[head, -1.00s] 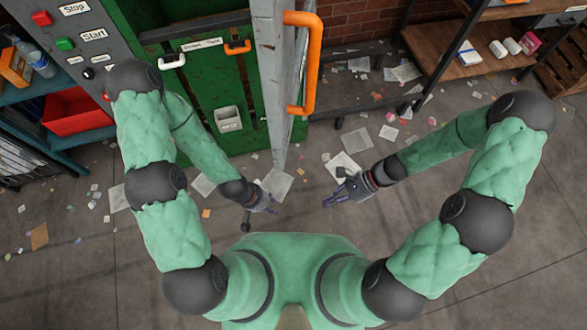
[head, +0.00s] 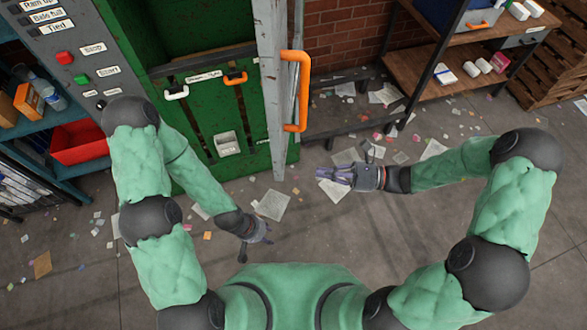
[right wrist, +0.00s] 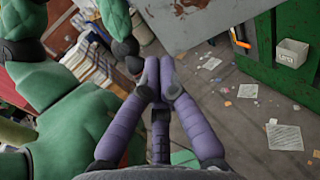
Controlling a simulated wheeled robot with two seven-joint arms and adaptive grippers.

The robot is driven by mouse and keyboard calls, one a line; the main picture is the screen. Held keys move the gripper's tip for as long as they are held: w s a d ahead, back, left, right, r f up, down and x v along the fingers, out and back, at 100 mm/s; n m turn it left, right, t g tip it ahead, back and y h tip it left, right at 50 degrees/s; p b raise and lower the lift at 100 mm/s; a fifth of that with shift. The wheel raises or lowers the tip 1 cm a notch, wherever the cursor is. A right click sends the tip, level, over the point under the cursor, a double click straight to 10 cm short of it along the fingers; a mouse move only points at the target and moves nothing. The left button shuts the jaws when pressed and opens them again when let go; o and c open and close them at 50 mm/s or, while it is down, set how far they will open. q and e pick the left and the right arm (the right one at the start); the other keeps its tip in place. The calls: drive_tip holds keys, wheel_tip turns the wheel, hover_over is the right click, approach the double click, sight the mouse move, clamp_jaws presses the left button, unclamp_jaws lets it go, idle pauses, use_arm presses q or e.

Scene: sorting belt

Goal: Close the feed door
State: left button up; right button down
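The feed door (head: 272,90) is a worn grey panel beside the green machine. It stands open, swung out from the machine and seen nearly edge-on in the head view. Its orange bar handle (head: 303,92) faces right. My right gripper (head: 322,176) is below and right of the handle, apart from the door. In the right wrist view its fingers (right wrist: 159,65) lie together with nothing between them. A grey panel, probably the door, shows at the top of that view (right wrist: 190,18). My left gripper (head: 265,237) hangs low left of the door, its fingers too small to judge.
The green machine (head: 185,125) has a white handle, a small orange handle and a pale bin (head: 227,144). A control panel (head: 65,45) and a red bin (head: 80,142) are left. A wooden shelf (head: 440,70) stands right. Paper scraps litter the open floor.

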drive_tip(key=a, duration=0.8)
drive_tip(key=shift+w+a, duration=0.3)
drive_tip(key=shift+w, duration=0.15)
